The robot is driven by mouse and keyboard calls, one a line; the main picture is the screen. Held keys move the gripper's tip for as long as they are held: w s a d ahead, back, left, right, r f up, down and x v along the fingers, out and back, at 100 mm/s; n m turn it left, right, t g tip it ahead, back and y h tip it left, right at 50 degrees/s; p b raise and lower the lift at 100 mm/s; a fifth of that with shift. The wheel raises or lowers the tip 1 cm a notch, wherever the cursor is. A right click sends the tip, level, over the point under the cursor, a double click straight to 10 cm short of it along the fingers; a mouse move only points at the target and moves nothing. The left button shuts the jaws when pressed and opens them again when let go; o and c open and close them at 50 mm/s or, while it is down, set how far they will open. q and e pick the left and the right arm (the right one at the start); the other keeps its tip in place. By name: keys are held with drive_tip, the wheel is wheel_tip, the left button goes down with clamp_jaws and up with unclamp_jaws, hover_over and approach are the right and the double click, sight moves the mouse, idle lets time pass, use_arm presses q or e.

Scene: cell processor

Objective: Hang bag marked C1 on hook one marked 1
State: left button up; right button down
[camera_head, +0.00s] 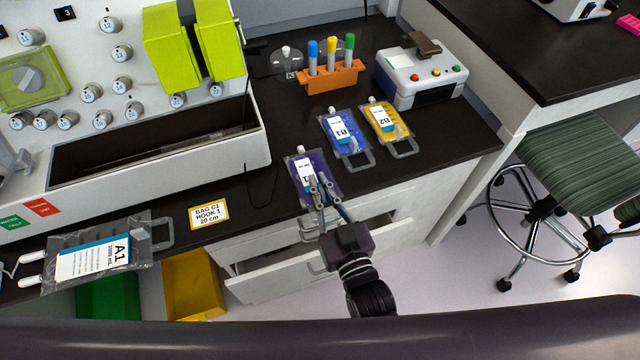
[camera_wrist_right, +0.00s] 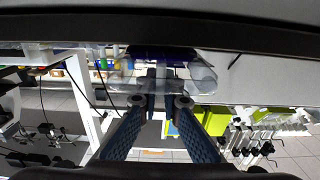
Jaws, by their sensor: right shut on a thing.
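A purple bag (camera_head: 296,163) with a white label lies at the front edge of the dark counter. I take it to be bag C1, but its label is partly covered by my fingers. My right gripper (camera_head: 318,184) reaches over its near end and is shut on it. The right wrist view also shows my right gripper (camera_wrist_right: 155,101) with clear plastic between the fingertips and the purple of the bag (camera_wrist_right: 163,51) beyond. A yellow-edged card (camera_head: 208,212) reads BAG C1, HOOK 1, 20 cm. I cannot make out the hook marked 1. My left gripper is not in view.
Blue bag B1 (camera_head: 346,140) and yellow bag B2 (camera_head: 384,122) lie right of the purple bag. Grey bag A1 (camera_head: 139,235) is at the left. A white machine (camera_head: 160,179) stands behind. An orange tube rack (camera_head: 331,78) and a partly open drawer (camera_head: 265,261) are nearby.

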drive_tip(key=c, duration=2.1)
unclamp_jaws()
drive_tip(key=shift+f, duration=0.1)
drive_tip(key=shift+s+r, duration=0.1)
drive_tip(key=shift+r, duration=0.1)
drive_tip(key=p+v, duration=0.3)
drive_tip(key=v, duration=0.9)
drive_tip(key=shift+f, duration=0.1)
